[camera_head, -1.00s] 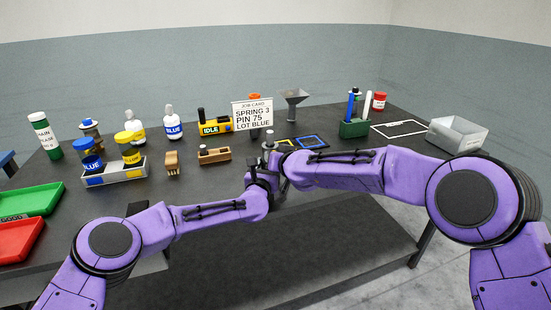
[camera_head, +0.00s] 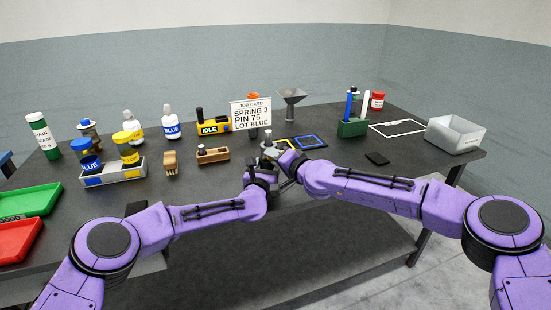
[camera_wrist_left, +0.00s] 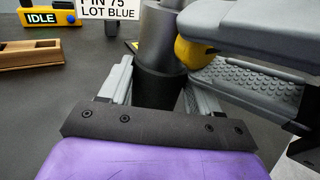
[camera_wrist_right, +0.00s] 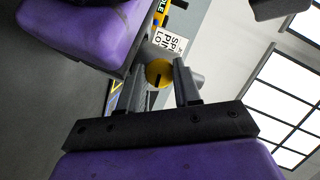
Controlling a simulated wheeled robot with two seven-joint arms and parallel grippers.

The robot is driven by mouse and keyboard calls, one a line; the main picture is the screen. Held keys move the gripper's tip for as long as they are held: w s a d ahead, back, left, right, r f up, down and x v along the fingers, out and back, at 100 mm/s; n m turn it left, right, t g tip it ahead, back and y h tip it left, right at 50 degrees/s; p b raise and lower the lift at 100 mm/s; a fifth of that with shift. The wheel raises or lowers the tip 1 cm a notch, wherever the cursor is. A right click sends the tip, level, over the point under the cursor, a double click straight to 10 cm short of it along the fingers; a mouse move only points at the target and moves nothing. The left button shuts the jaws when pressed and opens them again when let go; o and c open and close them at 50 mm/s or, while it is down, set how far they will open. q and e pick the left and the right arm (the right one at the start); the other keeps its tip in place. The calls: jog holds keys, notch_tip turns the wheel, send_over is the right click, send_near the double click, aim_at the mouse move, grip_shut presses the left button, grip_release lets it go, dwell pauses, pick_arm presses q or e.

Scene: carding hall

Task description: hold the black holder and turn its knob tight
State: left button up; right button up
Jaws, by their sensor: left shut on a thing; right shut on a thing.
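The black holder (camera_wrist_left: 160,86) is a dark upright cylinder between my left fingers in the left wrist view. My left gripper (camera_head: 263,171) is shut on it, above the table's front part. The holder's knob (camera_wrist_left: 194,50) is yellow and sticks out from its side. My right gripper (camera_wrist_right: 158,82) is shut on the knob, which also shows between its fingers in the right wrist view (camera_wrist_right: 158,73) with a dark slot on its face. In the head view the grippers hide the knob and much of the holder.
A job card (camera_head: 251,113) stands behind the grippers, beside the yellow IDLE box (camera_head: 214,126). A wooden block (camera_head: 213,155) and a brush (camera_head: 170,162) lie to the left. A flat black item (camera_head: 377,158) and a grey bin (camera_head: 456,135) are on the right.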

dwell(0.4)
jog(key=o, duration=1.1)
jog(key=shift+c, duration=0.2)
jog(key=shift+f, duration=0.15)
jog(key=shift+d+f, duration=0.1)
jog(key=shift+d, duration=0.05)
jog(key=v, duration=0.8)
jog(key=shift+r, duration=0.2)
